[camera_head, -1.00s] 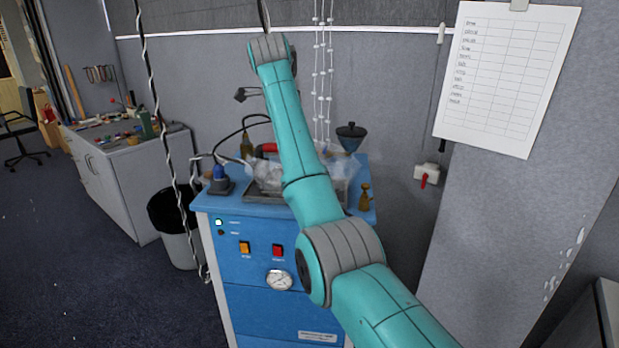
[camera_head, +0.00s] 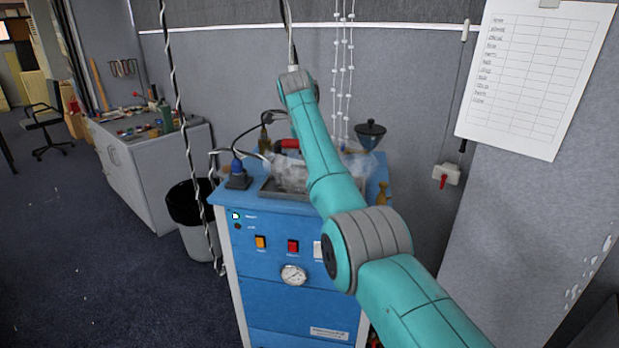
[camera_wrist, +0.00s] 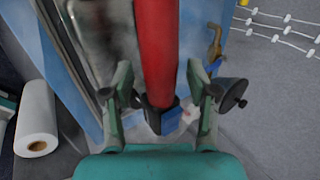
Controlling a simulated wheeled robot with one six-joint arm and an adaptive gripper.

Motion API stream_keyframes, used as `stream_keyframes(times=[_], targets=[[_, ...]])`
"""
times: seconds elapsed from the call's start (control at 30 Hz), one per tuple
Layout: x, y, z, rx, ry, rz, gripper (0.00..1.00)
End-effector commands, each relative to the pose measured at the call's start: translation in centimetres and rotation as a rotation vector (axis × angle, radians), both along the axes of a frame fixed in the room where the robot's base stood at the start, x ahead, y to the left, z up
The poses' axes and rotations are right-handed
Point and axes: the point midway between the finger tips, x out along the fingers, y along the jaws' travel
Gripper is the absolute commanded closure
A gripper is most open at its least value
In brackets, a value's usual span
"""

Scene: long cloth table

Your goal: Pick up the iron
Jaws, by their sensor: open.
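The iron's red handle (camera_head: 288,143) shows behind my arm on top of the blue steam station (camera_head: 262,258); whitish steam blurs the rest of it. In the wrist view the red handle (camera_wrist: 158,45) runs down the middle, with a dark end and a small blue part at its bottom. My gripper (camera_wrist: 160,82) is open, one green finger on each side of the handle, with a gap visible on both sides. I cannot tell how deep the handle sits between the fingers. My gripper is hidden in the head view.
A dark funnel (camera_head: 370,133), a brass fitting (camera_head: 382,196) and a blue-topped plug (camera_head: 237,178) stand on the station around the iron. White beaded strands (camera_head: 342,75) and a twisted cord (camera_head: 177,90) hang nearby. A black-lined bin (camera_head: 188,205) stands left.

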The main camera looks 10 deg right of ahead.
Motion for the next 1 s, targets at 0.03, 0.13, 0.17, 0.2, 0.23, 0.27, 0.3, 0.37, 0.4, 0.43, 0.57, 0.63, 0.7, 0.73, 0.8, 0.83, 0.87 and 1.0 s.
stream_keyframes(times=[0.03, 0.13, 0.17, 0.2, 0.23, 0.27, 0.3, 0.37, 0.4, 0.43, 0.57, 0.63, 0.7, 0.73, 0.8, 0.83, 0.87, 1.0], targets=[[0.1, 0.0, -0.1, 0.001, 0.000, 0.001, 0.41], [0.2, 0.0, -0.2, 0.000, -0.001, 0.001, 0.41], [0.2, 0.0, -0.2, 0.000, -0.001, 0.001, 0.41], [0.2, 0.0, -0.2, 0.000, -0.001, 0.001, 0.41], [0.2, 0.0, -0.2, 0.000, -0.001, 0.001, 0.41], [0.2, 0.0, -0.2, 0.000, -0.001, 0.001, 0.41], [0.2, 0.0, -0.2, 0.000, -0.001, 0.001, 0.49], [0.1, 0.0, -0.2, 0.000, -0.001, 0.001, 0.64], [0.1, 0.0, -0.2, 0.000, -0.001, 0.001, 0.74], [0.1, 0.0, -0.2, 0.000, -0.001, 0.001, 0.81], [0.1, 0.0, -0.2, 0.000, -0.001, 0.001, 1.00], [0.2, 0.0, 0.3, 0.000, -0.009, 0.001, 1.00], [0.2, 0.0, 0.3, 0.000, -0.009, 0.001, 1.00], [0.2, 0.0, 0.3, 0.000, -0.009, 0.001, 1.00], [0.2, 0.0, 0.3, 0.000, -0.008, 0.001, 1.00], [0.2, 0.0, 0.3, 0.000, -0.008, 0.001, 1.00], [0.2, 0.0, 0.3, 0.000, -0.008, 0.001, 1.00], [0.2, 0.0, 1.1, 0.000, -0.010, 0.001, 1.00]])
